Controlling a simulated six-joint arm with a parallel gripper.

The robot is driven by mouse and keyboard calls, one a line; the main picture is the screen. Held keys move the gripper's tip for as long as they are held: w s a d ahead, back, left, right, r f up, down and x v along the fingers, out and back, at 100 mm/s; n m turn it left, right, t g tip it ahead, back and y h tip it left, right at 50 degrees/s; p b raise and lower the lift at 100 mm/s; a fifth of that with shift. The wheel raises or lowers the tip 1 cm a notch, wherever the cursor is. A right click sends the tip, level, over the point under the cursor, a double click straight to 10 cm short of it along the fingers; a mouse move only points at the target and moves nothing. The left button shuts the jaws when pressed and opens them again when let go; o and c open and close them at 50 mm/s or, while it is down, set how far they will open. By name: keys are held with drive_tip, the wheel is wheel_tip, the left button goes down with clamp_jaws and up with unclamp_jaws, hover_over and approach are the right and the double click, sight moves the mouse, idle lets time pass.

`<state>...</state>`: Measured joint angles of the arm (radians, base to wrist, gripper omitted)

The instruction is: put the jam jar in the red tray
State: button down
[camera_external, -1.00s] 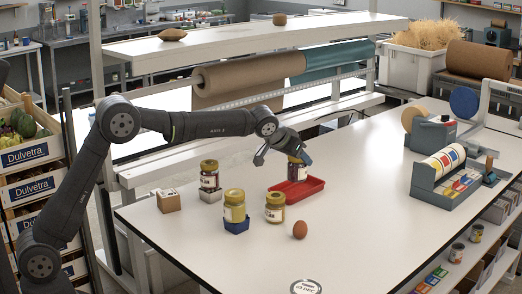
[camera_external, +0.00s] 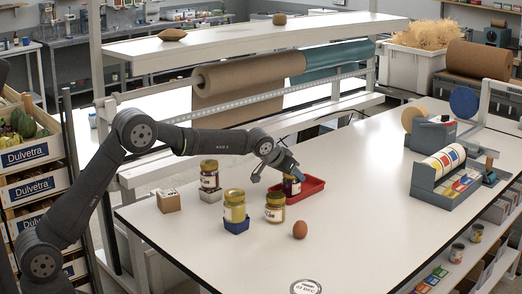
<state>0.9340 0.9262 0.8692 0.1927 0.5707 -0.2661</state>
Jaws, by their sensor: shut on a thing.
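The jam jar (camera_external: 291,187), small with dark contents and a pale label, is at the red tray (camera_external: 313,187). My gripper (camera_external: 281,177) is shut on the jar from above and hides its top. The jar looks upright, with its lower part within the tray's outline. I cannot tell whether its base touches the tray floor. The red tray is a shallow rectangle lying on the white table.
Left of the tray stand a yellow-lidded jar on a blue block (camera_external: 234,207), another jar (camera_external: 274,208), a jar on a pale block (camera_external: 209,176) and a small carton (camera_external: 168,201). A brown egg (camera_external: 300,230) lies in front. The table's right middle is clear.

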drive_tip(key=shift+f, duration=0.1)
drive_tip(key=c, duration=0.6)
unclamp_jaws()
drive_tip(key=shift+r, duration=0.2)
drive_tip(key=v, duration=1.2)
drive_tip(key=shift+f, duration=0.15)
